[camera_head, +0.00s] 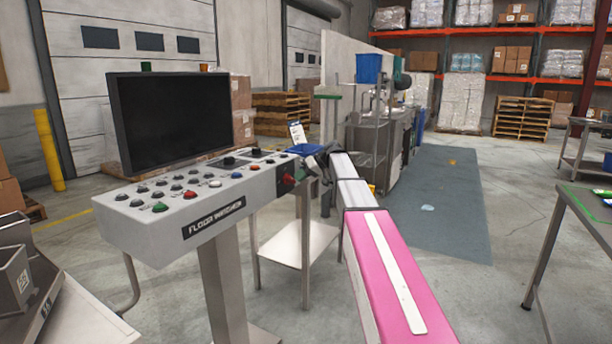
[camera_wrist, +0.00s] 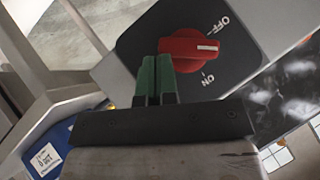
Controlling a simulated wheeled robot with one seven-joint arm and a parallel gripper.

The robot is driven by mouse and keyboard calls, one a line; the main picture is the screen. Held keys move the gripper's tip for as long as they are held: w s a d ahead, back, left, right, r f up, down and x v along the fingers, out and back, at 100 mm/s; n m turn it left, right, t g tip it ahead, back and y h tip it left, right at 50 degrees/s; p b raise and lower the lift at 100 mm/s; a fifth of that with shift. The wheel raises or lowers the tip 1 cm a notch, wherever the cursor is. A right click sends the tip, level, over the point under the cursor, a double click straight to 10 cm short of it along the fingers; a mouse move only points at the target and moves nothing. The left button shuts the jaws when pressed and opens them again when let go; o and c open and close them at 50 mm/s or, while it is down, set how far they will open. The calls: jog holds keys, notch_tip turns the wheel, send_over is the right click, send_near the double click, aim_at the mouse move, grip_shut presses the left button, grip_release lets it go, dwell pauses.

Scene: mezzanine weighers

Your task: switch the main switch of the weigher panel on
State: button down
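The weigher panel (camera_head: 205,205) is a grey console lettered "FLOOR WEIGHER". Its main switch (camera_head: 287,181) is a red knob on a black plate on the right end face. In the wrist view the red knob (camera_wrist: 196,50) shows large, with OFF at its upper right and ON below right. Its white mark points right, between the two labels. My gripper (camera_wrist: 157,76) has its two green-tipped fingers together, with nothing seen between them. The fingertips are at the knob's left side in the picture; whether they touch it is unclear. In the head view my gripper (camera_head: 312,160) is beside the panel's right end.
A dark monitor (camera_head: 165,118) stands behind the panel's several buttons. A white-and-blue tag (camera_head: 298,134) stands near the panel's back right corner. A steel table (camera_head: 580,205) is at the right, with open floor between. Pallets and racking are far back.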

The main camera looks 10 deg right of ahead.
jog(key=shift+a+f+m+g+y, duration=0.1)
jog(key=shift+f+m+g+y, duration=0.35)
jog(key=shift+f, duration=0.7)
jog(key=shift+s+a+f, duration=0.1)
jog(key=shift+s+f, duration=0.1)
jog(key=shift+f, duration=0.15)
jog(key=shift+w, duration=0.1)
dwell(1.5)
